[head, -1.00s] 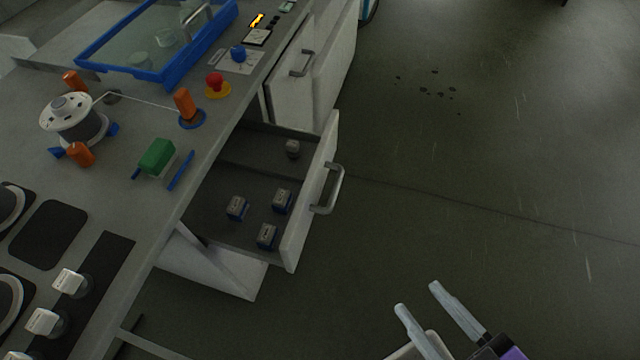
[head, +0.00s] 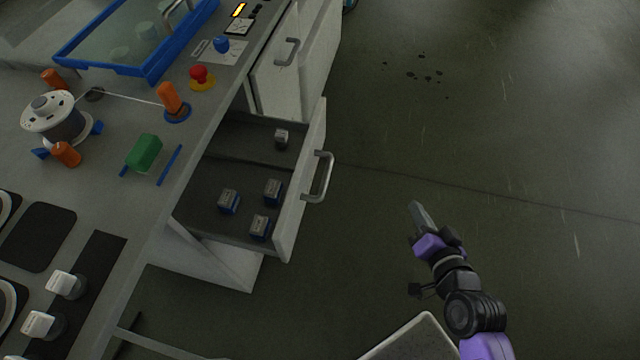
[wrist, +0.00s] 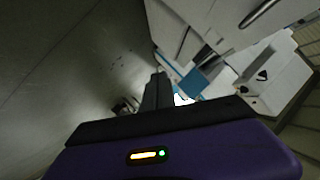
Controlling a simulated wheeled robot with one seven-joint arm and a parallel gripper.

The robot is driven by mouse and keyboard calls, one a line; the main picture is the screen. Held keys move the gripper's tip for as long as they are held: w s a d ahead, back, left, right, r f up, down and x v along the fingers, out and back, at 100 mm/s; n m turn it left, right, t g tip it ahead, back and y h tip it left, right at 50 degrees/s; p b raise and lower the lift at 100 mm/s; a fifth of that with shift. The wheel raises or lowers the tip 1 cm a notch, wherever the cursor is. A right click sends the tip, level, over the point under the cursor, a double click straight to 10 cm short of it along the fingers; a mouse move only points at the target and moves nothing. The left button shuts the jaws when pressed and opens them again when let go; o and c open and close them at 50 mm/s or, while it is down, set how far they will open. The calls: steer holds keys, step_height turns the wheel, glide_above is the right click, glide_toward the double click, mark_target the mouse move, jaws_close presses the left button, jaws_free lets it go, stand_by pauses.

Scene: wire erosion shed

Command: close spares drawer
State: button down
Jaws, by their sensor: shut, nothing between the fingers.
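The spares drawer (head: 292,215) is pulled out from the bench below the worktop, with a grey bar handle (head: 320,177) on its white front. Several small grey-and-blue blocks (head: 272,190) lie inside it. My gripper (head: 416,207) is over the floor to the right of the drawer, apart from its handle, with its fingers together and empty. In the wrist view the dark fingers (wrist: 157,92) point towards pale cabinet fronts; I cannot tell there which front is the drawer.
A closed white cabinet front with a handle (head: 286,52) is beyond the drawer. The worktop carries a wire spool (head: 55,118), a green block (head: 144,153), a red button (head: 199,76) and a blue-rimmed tank (head: 152,72). The floor (head: 450,130) right of the drawer is clear.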

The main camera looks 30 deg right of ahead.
steer(key=w+d+f+m+g+y, duration=0.1)
steer(key=w+d+f+m+y, duration=0.2)
steer(key=w+d+f+m, duration=0.35)
steer(key=m+t+y, duration=0.1)
steer(key=m+y, duration=0.8)
steer(key=y, duration=0.6)
glide_toward(307, 184)
steer(key=p+x, duration=0.1)
steer(key=x, duration=0.6)
steer(key=shift+s+r, duration=0.1)
steer(key=shift+r, duration=0.05)
